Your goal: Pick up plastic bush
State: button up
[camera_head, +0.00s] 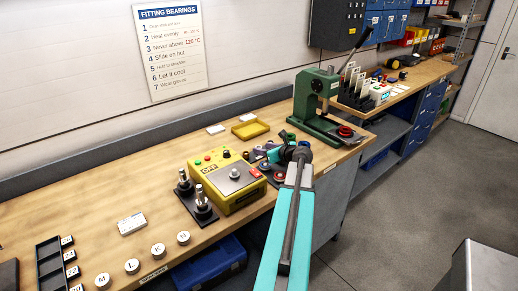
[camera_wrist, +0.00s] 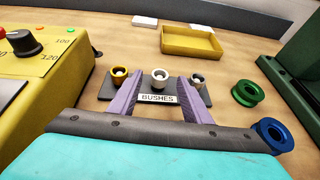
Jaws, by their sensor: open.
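Three small bushes stand on a dark rack (camera_wrist: 204,98) labelled BUSHES in the wrist view. The middle one is a white bush (camera_wrist: 160,78), which looks like the plastic bush. A gold-brown bush (camera_wrist: 119,76) stands to its left and a paler brass-coloured bush (camera_wrist: 197,81) to its right. My gripper (camera_wrist: 159,92) is open, with a purple finger on either side of the label, in line with the white bush. Nothing is between the fingers that I can see them touch. In the head view my gripper (camera_head: 276,155) hides most of the rack.
A yellow control box (camera_head: 225,182) stands left of the rack. A yellow tray (camera_wrist: 190,43) lies behind it. A green ring (camera_wrist: 247,93) and a blue ring (camera_wrist: 273,134) lie to the right, near the green press (camera_head: 314,98).

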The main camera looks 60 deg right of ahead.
jog(key=shift+x, duration=1.4)
jog(key=shift+c, duration=0.4)
grip_shut()
